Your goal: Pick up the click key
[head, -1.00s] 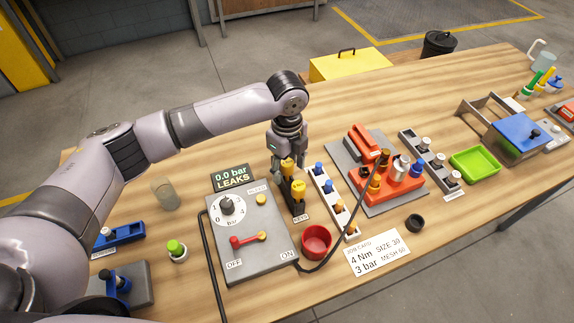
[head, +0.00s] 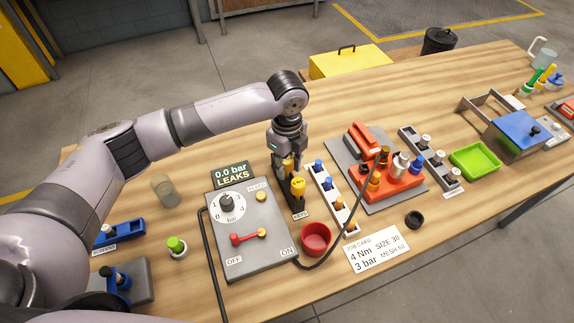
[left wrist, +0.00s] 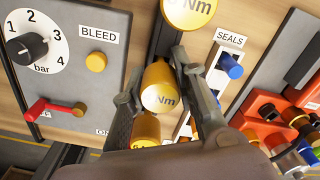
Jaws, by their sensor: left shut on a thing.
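My left gripper (head: 283,162) is down at the rack, shut on a yellow key with an "Nm" marking. In the left wrist view this key (left wrist: 160,88) is between the two fingers; the leading figure of its marking is not readable. Another yellow key (left wrist: 190,10) is beyond it, and a third (left wrist: 147,128) is nearer the wrist. The held key's lower part is hidden. My right gripper is not in view.
The grey test box (head: 250,225) with dial and red lever stands close to the rack. The white seals rack (head: 330,193), a red cup (head: 316,238) and a black hose are near. An orange device (head: 400,178) stands on a grey plate to the right. Bare table lies behind.

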